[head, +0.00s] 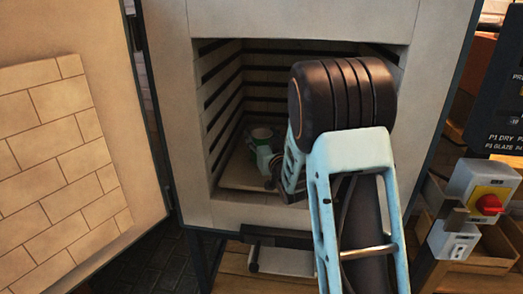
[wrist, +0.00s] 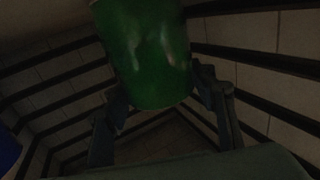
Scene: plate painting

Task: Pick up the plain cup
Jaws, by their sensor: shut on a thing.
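A plain green cup (wrist: 145,50) fills the upper middle of the wrist view, with glossy highlights and no pattern that I can see. My gripper (wrist: 160,86) is shut on it, with one finger on each side. The top of the cup is cut off by the frame. In the head view my gripper (head: 272,163) is deep inside the open kiln (head: 210,150), low near its floor. A small pale rim with green (head: 262,134) shows there beside the gripper, partly hidden. I cannot tell whether the cup touches the kiln floor.
The kiln's ribbed walls surround my gripper closely. Its brick-lined door (head: 75,150) stands open at the left. A blue thing (wrist: 8,150) shows at the left edge of the wrist view; I cannot tell what it is. A switch box with a red knob (head: 487,204) is at the right.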

